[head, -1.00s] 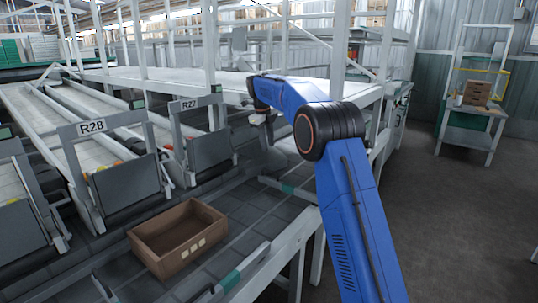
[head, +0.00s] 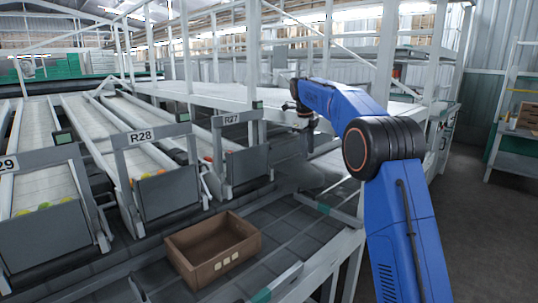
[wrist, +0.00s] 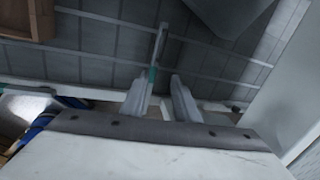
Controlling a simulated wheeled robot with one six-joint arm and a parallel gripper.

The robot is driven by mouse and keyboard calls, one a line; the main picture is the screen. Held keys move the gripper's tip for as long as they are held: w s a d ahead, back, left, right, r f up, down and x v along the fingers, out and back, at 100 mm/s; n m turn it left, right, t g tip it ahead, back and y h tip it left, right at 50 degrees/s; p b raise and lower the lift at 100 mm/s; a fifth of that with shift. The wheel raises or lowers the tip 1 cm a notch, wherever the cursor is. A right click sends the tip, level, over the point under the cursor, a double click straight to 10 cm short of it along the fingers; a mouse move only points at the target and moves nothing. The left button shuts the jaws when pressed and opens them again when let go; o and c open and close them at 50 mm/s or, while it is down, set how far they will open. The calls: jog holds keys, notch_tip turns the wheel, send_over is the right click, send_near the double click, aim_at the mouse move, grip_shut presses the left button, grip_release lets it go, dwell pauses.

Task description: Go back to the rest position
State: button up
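My gripper (head: 307,148) hangs from the end of my blue arm, above the dark conveyor at the right of the R27 chute. In the wrist view my gripper (wrist: 158,84) shows two pale fingers with a clear gap between them, and nothing is held. Below them are the grey conveyor and a rail with a green part.
An empty brown crate (head: 205,274) stands on the conveyor, lower left of my gripper; its corner shows in the wrist view (wrist: 30,22). Chutes R28 (head: 168,197) and R27 (head: 247,162) stand behind it. White frame posts stand near my arm. Floor (head: 470,235) at right is clear.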

jog(key=s+d+r+n+t+y, duration=0.15)
jog(key=s+n, duration=0.55)
jog(key=s, duration=0.9)
jog(key=s+d+r+n+h, duration=0.1)
jog(key=s+d+r+n, duration=0.15)
jog(key=s+n, duration=0.85)
jog(key=s+f+n, duration=0.3)
jog(key=s+f, duration=0.2)
jog(key=s, duration=0.6)
jog(key=s+f+n+t, duration=0.1)
jog(key=s+f+n, duration=0.2)
jog(key=s, duration=0.9)
jog(key=s+f+n+y, duration=0.1)
jog(key=s+f+n, duration=0.1)
jog(key=s+f, duration=0.7)
jog(key=s, duration=0.2)
jog(key=shift+s+d+f+n+t, duration=0.25)
jog(key=shift+s+d+n+t, duration=0.1)
jog(key=shift+s+d+n, duration=0.05)
